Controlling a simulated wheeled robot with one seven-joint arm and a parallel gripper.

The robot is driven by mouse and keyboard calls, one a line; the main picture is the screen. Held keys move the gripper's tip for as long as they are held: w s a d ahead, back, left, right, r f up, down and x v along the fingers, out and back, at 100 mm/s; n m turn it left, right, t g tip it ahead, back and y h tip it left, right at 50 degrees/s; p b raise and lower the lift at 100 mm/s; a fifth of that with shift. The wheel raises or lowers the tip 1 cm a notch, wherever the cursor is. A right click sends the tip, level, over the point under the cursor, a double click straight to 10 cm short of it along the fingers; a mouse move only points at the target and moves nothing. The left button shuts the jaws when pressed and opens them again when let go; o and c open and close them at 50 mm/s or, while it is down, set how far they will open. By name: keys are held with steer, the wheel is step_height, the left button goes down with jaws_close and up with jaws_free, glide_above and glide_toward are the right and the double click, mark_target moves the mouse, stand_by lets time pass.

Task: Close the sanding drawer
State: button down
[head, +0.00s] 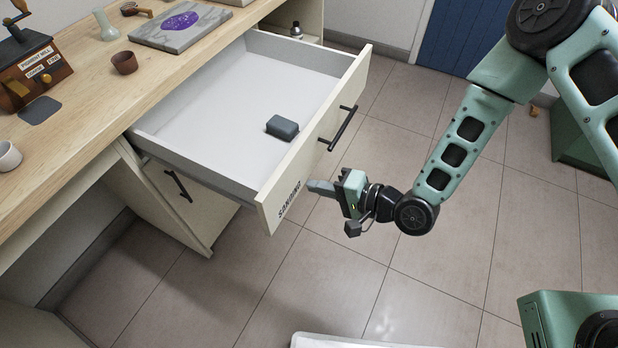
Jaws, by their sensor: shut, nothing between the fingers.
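The sanding drawer (279,192) is pulled far out from under the wooden counter. Its cream front carries the word SANDING near the lower end and a black bar handle (338,129) towards the middle. A small dark grey block (282,127) lies on the drawer's white floor, near the front. My gripper (311,186) is shut and empty. Its fingertips point left at the outer face of the drawer front, beside the lettering and below the handle. I cannot tell whether they touch the face.
The counter (93,88) holds a coffee mill (33,64), a brown cup (124,62), a white cup (8,156) and a grey board with a purple patch (182,24). A cabinet with another black handle (178,186) stands below. Tiled floor (330,270) is open in front.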

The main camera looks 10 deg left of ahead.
steer(key=shift+w+a, duration=0.2)
steer(key=shift+a, duration=0.45)
steer(key=shift+w+a, duration=0.2)
steer(key=shift+a, duration=0.45)
